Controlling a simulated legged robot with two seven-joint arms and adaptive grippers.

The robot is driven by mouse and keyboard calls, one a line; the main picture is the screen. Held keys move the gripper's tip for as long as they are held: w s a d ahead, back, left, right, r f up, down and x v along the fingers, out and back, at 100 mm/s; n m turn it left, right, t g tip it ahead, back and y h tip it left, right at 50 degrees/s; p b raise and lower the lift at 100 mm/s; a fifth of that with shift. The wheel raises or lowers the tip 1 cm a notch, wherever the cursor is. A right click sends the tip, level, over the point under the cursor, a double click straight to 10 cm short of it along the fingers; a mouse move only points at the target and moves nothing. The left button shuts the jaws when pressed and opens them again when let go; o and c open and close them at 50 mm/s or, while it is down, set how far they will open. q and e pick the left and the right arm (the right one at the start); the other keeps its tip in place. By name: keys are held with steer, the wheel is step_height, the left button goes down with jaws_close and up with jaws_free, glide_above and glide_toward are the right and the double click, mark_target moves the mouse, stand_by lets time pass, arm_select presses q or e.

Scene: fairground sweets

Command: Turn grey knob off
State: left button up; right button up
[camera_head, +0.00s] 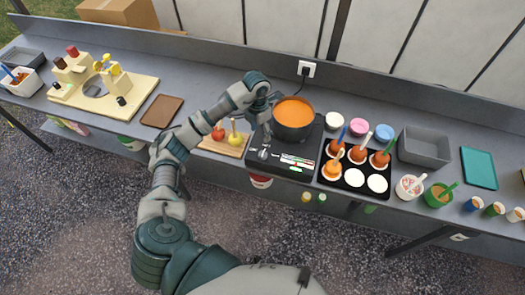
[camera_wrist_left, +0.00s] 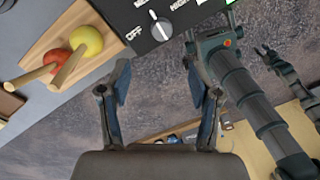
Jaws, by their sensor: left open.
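The grey knob (camera_head: 264,154) is on the front left of a black hotplate (camera_head: 262,170). In the left wrist view the knob (camera_wrist_left: 160,28) shows near the top, its white mark pointing up rather than at the OFF label to its lower left. My left gripper (camera_head: 265,128) hangs over the hotplate's left side, close to the knob. In the left wrist view my left gripper (camera_wrist_left: 160,100) is open and empty, its fingers apart, with the knob beyond their tips. What seems to be my right gripper (camera_wrist_left: 268,55) is small at the right there; its opening is unclear.
A pot of orange sauce (camera_head: 293,112) stands on the hotplate behind the knob. A wooden board (camera_head: 222,146) with a red and a yellow apple lies left. A black tray (camera_head: 349,184) of dipped sweets lies right.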

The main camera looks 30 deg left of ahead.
mark_target(263, 153)
arm_select(q)
steer(key=f, duration=0.4)
steer(key=f+p, duration=0.1)
steer(key=f, duration=0.3)
steer(key=d+f, duration=0.1)
steer(key=f, duration=0.3)
steer(key=shift+s+f, duration=0.25)
steer(key=shift+f, duration=0.05)
steer(key=c, duration=1.1)
